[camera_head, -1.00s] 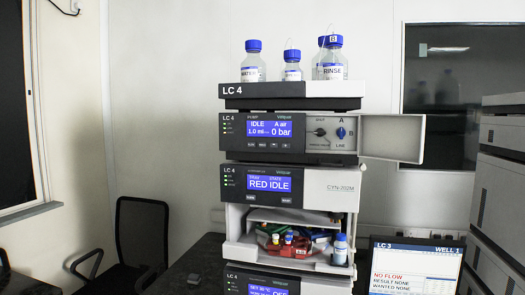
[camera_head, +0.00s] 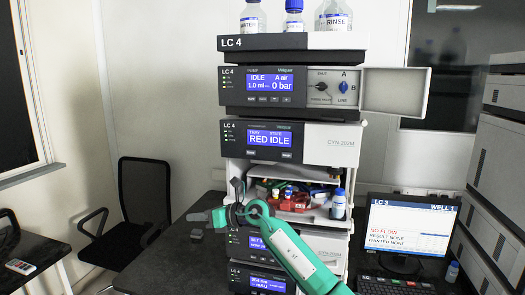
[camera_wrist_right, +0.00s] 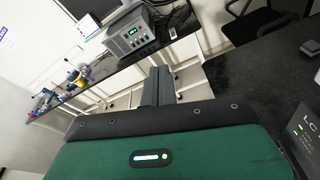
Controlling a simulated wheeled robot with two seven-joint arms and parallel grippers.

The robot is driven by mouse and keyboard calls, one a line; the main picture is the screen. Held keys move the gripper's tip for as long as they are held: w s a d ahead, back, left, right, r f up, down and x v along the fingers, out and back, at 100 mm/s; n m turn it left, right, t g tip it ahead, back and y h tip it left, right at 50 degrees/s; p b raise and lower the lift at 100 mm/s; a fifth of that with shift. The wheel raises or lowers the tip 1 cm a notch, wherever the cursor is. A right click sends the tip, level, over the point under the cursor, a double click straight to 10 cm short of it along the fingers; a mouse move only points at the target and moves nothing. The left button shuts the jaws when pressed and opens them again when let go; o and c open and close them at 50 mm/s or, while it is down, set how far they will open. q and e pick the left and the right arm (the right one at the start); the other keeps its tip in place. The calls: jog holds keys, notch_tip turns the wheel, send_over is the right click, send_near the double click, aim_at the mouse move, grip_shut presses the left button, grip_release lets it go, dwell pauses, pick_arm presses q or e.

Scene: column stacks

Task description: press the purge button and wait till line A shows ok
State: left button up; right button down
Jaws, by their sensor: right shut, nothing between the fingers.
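The LC 4 pump module (camera_head: 240,88) has a blue screen (camera_head: 270,83) reading "IDLE", "A air", "1.0 ml" and "0 bar". Several small buttons (camera_head: 270,99) sit in a row under the screen; their labels are too small to read. To their right are a dark valve knob (camera_head: 318,87) and a blue selector (camera_head: 343,87) marked A, B and LINE. My right gripper (camera_head: 200,217) is low, left of the stack and well below the pump, touching nothing I can make out. Its shut, empty fingers also show in the wrist view (camera_wrist_right: 158,85). My left gripper is not in view.
A panel door (camera_head: 395,92) stands open right of the pump. Bottles (camera_head: 333,16) stand on top. Below are a "RED IDLE" module (camera_head: 232,140) and an open shelf of small items (camera_head: 290,196). A monitor (camera_head: 410,230) stands right.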

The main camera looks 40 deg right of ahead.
aim_at(255, 100)
jog(key=s+d+r+n+t+h, duration=0.1)
jog(key=s+d+r+h, duration=0.3)
jog(key=r, duration=0.6)
jog(key=s+d+r+n+t+h, duration=0.2)
jog(key=s+d+r+h, duration=0.2)
jog(key=r, duration=0.7)
jog(key=s+d+r+n+t+h, duration=0.1)
jog(key=s+d+r+t+h, duration=0.1)
jog(key=r, duration=0.9)
jog(key=shift+s+d+r+t+h, duration=0.3)
jog(key=shift+s+d+h, duration=0.65)
jog(key=shift+s, duration=0.3)
jog(key=shift+w+d+f, duration=0.1)
jog(key=shift+w, duration=0.05)
jog(key=shift+w+d+p, duration=0.35)
jog(key=shift+w+d, duration=1.05)
jog(key=shift+d, duration=0.2)
jog(key=shift+w+d+p, duration=0.3)
jog(key=shift+w+d, duration=1.05)
jog(key=shift+d, duration=0.25)
jog(key=shift+w+d, duration=0.1)
jog(key=shift+w+d, duration=0.15)
jog(key=shift+d, duration=0.1)
